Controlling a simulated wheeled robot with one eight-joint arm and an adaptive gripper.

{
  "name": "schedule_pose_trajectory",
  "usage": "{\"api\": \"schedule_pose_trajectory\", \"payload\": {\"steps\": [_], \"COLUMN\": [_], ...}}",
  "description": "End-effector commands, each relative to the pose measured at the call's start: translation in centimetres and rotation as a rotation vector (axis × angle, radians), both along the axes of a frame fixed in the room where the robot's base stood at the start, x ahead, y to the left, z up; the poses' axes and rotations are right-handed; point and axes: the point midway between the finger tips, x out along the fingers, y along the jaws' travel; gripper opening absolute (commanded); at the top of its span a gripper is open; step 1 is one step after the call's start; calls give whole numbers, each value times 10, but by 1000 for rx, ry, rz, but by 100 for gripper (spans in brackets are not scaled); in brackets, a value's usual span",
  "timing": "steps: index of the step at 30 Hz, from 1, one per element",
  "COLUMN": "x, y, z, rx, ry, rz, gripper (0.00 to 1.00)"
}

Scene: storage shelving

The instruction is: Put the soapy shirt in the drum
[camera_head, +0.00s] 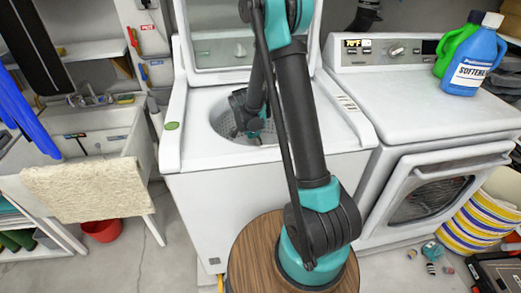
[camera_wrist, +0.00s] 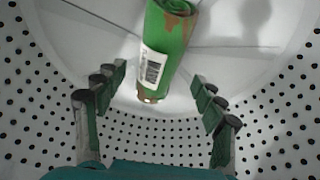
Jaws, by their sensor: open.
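A top-loading washer (camera_head: 265,195) stands open, and its perforated metal drum (camera_head: 226,122) shows in the opening. My gripper (camera_head: 252,132) reaches down into this opening. In the wrist view my gripper (camera_wrist: 158,88) has its fingers spread apart with a gap on both sides of a green rolled item (camera_wrist: 168,45). This item has brown patches and a white barcode label, and lies inside the dotted drum wall (camera_wrist: 270,125). I cannot tell for sure whether it is the soapy shirt. A blue cloth (camera_head: 28,118) hangs at the sink on the left.
The raised lid (camera_head: 215,50) stands behind the opening. A dryer (camera_head: 430,110) on the right carries a blue softener bottle (camera_head: 470,68) and a green bottle (camera_head: 455,45). A sink (camera_head: 95,122) with a cream towel (camera_head: 88,185) is on the left, above a red bucket (camera_head: 101,230).

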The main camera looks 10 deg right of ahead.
Motion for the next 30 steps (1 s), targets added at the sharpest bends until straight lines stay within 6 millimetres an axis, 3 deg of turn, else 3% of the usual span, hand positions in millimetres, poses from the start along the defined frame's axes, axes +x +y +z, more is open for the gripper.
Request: {"api": "schedule_pose_trajectory", "payload": {"steps": [5, 18, 24, 30], "x": [-1, 0, 0, 0], "y": [4, 29, 35, 36], "z": [21, 103, 121, 124], "rx": [0, 0, 0, 0], "ry": [0, 0, 0, 0], "rz": [1, 1, 1, 0], "gripper": [70, 70, 70, 70]}}
